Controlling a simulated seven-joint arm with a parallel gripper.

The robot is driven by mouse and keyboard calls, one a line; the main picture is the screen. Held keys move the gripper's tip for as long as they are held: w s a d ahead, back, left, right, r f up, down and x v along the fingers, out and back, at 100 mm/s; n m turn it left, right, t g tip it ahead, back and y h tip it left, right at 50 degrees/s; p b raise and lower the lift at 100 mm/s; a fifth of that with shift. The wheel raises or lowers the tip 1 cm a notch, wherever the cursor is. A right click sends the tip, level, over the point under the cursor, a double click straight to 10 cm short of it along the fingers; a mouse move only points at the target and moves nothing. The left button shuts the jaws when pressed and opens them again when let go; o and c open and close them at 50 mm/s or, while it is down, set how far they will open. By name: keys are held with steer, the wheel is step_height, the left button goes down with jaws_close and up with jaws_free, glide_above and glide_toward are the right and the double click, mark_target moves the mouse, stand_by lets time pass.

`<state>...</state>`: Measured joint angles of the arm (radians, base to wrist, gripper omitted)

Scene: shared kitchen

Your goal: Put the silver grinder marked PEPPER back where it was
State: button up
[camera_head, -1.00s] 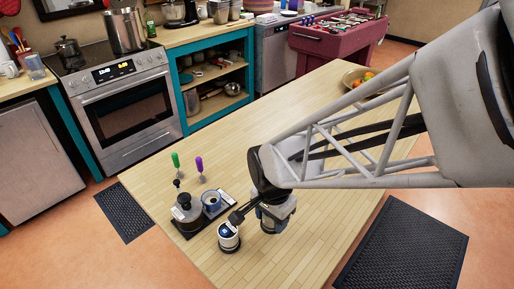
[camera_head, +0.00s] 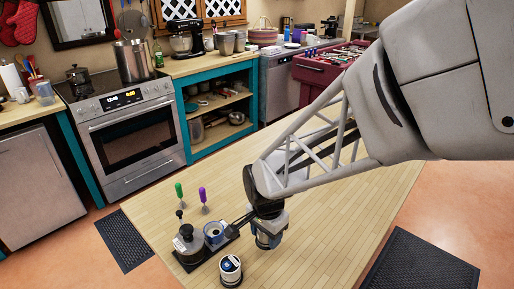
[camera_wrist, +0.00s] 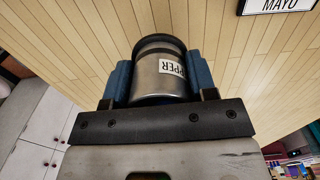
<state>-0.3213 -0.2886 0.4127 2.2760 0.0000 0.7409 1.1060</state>
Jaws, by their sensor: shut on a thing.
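My gripper (camera_head: 268,242) is shut on the silver grinder, over the near part of the wooden table. In the wrist view the silver grinder (camera_wrist: 158,82) is a shiny cylinder with a dark band and a white label reading "PPER", its first letters out of sight. The blue fingers of my gripper (camera_wrist: 160,85) press it from both sides. In the head view the gripper mostly hides the grinder. Whether its base touches the table is not clear.
Green (camera_head: 179,192) and purple (camera_head: 203,197) handled tools stand behind. A MAYO label (camera_wrist: 287,5) shows. Table right is clear.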

mark_target(266, 243)
steer(key=shift+f, duration=1.7)
steer(key=shift+f, duration=0.15)
steer(key=o, duration=1.2)
step_height(266, 243, up, 12)
steer(key=shift+r, duration=0.15)
steer(key=s+d+r+n+t, duration=0.1)
steer(key=s+d+r+n, duration=0.3)
steer(key=s+d, duration=0.2)
steer(key=s+d+r+n+t, duration=0.1)
steer(key=s+d+r+n, duration=0.3)
steer(key=s+d, duration=0.3)
steer(key=shift+s+d+n+t, duration=0.2)
steer(key=shift+d+n+t, duration=0.15)
steer(key=shift+d, duration=0.5)
